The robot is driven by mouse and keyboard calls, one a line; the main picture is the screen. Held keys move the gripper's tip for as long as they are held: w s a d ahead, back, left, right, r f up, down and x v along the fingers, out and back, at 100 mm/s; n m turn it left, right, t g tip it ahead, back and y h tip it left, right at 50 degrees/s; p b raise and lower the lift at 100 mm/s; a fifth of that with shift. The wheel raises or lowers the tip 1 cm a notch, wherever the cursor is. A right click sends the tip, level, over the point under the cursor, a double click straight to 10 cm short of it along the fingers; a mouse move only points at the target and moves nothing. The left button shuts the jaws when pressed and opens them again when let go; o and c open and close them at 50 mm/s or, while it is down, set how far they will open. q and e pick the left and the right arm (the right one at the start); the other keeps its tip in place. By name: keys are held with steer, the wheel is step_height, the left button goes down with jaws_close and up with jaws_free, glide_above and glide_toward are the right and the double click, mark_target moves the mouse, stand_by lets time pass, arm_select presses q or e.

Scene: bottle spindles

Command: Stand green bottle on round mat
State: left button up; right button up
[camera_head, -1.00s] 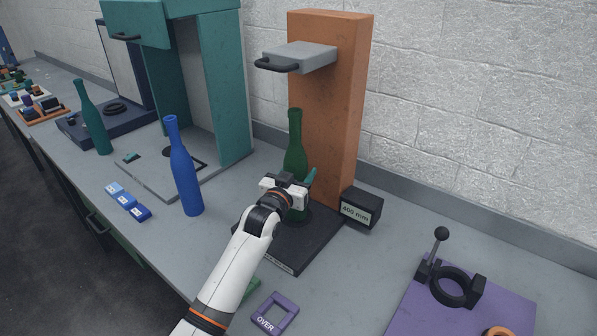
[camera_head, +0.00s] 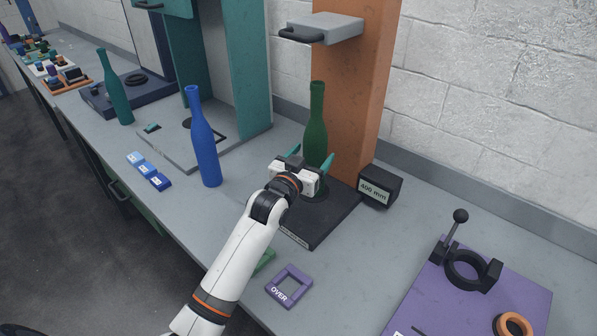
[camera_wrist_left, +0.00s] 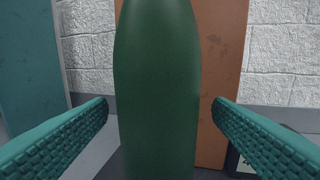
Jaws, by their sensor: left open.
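The dark green bottle (camera_head: 316,128) stands upright on the black base in front of the orange column. My left gripper (camera_head: 311,160) is open at the bottle's near side. In the left wrist view the green bottle (camera_wrist_left: 158,95) fills the middle, between the two spread teal fingers (camera_wrist_left: 160,120), with a visible gap on each side. My right gripper is not in view.
A grey shelf with a dark handle (camera_head: 320,30) juts from the orange column (camera_head: 358,100) above the bottle. A blue bottle (camera_head: 204,140) and a teal bottle (camera_head: 115,88) stand to the left. A black block marked 400 mm (camera_head: 380,187) sits right of the base.

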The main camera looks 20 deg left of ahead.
arm_select(q)
steer(key=s+a, duration=0.1)
steer(key=s, duration=0.7)
steer(key=shift+b, duration=0.35)
